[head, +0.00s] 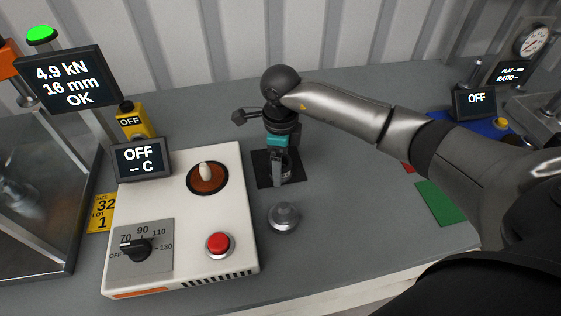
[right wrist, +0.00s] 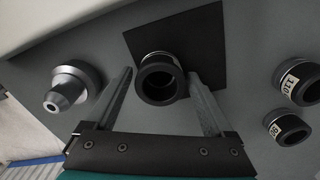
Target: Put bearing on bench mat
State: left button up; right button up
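A black bench mat (head: 263,180) lies on the grey bench right of the white heater unit; in the right wrist view it is a dark square (right wrist: 205,40). A dark, thick ring with a light metal edge, apparently the bearing (right wrist: 160,84), stands on the mat there. In the head view it is mostly hidden behind my right gripper (head: 278,184), which points down over the mat. In the wrist view its two fingers are apart, one on each side of the ring, with gaps visible. My left gripper is not in view.
A stepped metal part (head: 284,217) stands just in front of the mat. The white heater unit (head: 180,215) with dial and red button is close on the left. Two labelled dark rings (right wrist: 298,80) (right wrist: 288,129) stand at the right in the wrist view. A green pad (head: 437,203) lies right.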

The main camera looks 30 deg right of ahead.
jog(key=shift+o, duration=0.6)
notch_tip(320, 180, up, 12)
jog(key=p, duration=0.1)
jog(key=shift+r, duration=0.15)
dwell(0.5)
